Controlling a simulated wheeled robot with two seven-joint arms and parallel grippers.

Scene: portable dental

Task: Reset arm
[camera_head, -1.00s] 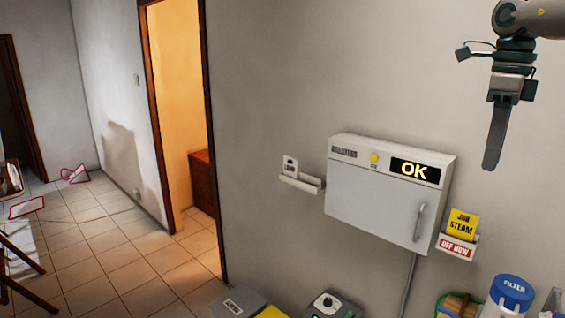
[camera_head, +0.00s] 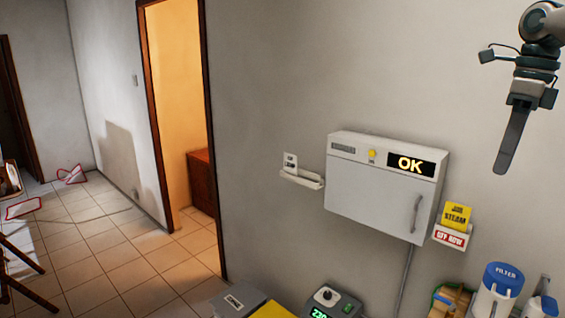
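My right gripper (camera_head: 511,140) is at the upper right of the head view, raised in front of the bare wall and pointing down. It is seen edge-on, so one finger hides the other and I cannot tell whether it is open or shut. Nothing shows hanging from it. It is up and to the right of the white wall cabinet (camera_head: 375,200), apart from it in the picture. My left gripper is not in view.
The cabinet shows a lit OK display (camera_head: 410,164). Beside it are a yellow STEAM card (camera_head: 456,214) and a small white shelf (camera_head: 302,179). Below stand a FILTER canister (camera_head: 498,290) and a grey control box (camera_head: 335,300). An open doorway (camera_head: 180,110) and tiled floor (camera_head: 110,250) are left.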

